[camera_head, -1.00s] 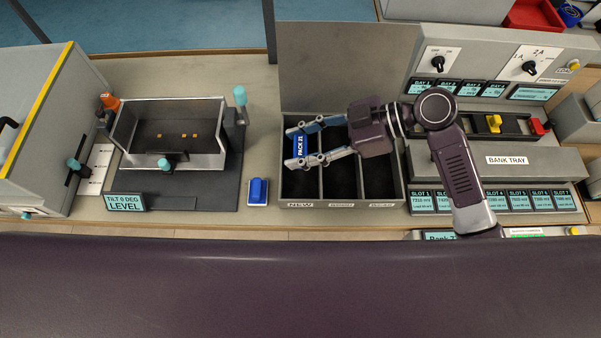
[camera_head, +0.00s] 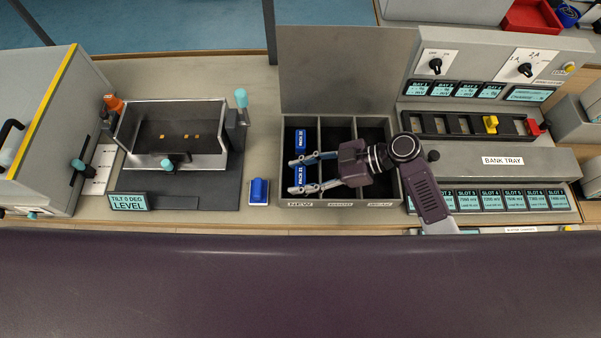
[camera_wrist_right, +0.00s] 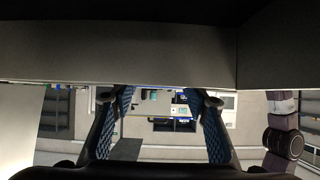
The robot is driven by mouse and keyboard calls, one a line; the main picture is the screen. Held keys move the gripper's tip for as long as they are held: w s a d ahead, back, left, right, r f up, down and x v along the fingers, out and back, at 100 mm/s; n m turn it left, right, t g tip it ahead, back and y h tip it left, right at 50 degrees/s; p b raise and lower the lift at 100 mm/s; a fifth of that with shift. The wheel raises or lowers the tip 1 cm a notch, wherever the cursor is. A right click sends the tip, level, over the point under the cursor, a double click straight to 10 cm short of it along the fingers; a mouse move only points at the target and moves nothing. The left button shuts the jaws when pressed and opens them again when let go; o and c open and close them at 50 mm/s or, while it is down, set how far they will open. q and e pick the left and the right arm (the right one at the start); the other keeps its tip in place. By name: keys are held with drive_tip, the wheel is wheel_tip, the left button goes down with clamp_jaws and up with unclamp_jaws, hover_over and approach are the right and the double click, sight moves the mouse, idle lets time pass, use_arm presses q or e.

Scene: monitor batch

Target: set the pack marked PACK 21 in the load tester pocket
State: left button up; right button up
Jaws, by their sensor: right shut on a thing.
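My right gripper (camera_head: 297,176) reaches into the NEW compartment of the grey bin (camera_head: 340,202). It is shut on a blue pack (camera_head: 302,181), one finger on the far side and one on the near side. The white label on this pack is too small to read surely. A second blue pack (camera_head: 300,140) lies behind it in the same compartment, its label also hard to read. The load tester (camera_head: 125,125), an open-topped box with small brass contacts inside, stands at left and is empty. The fingers show in the right wrist view (camera_wrist_right: 163,105), where the pack cannot be made out. My left gripper is out of view.
The bin's raised lid (camera_head: 347,70) stands behind it. A blue-and-white block (camera_head: 258,191) lies between tester and bin. A LEVEL display (camera_head: 128,202) sits before the tester, with teal-topped levers around it. The bank tray (camera_head: 500,161) and charger are at right.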

drive_tip(key=shift+f+b, duration=0.25)
drive_tip(key=shift+b, duration=0.15)
drive_tip(key=o, duration=1.2)
drive_tip(key=shift+r, duration=0.1)
drive_tip(key=shift+o, duration=0.2)
